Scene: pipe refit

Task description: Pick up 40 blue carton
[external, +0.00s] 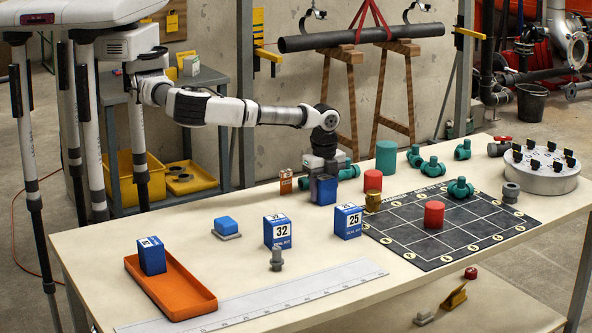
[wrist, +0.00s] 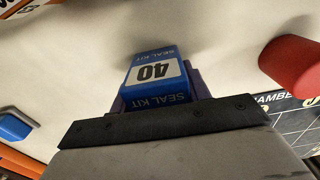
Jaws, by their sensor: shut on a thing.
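The blue carton marked 40 (wrist: 150,72) is between my gripper's jaws in the wrist view, with its "SEAL KIT" lettering showing upside down. In the external view the carton (external: 324,190) is at the table's far side, directly below my wrist. My gripper (external: 322,172) points down and is shut on the carton. The jaws hide part of it. I cannot tell whether the carton touches the table or is slightly above it.
Blue cartons 32 (external: 277,232) and 25 (external: 347,222) stand nearer the front. Another blue carton (external: 152,256) sits in the orange tray (external: 190,297). A red cylinder (external: 373,181) stands right of my gripper, by the black grid mat (external: 470,236).

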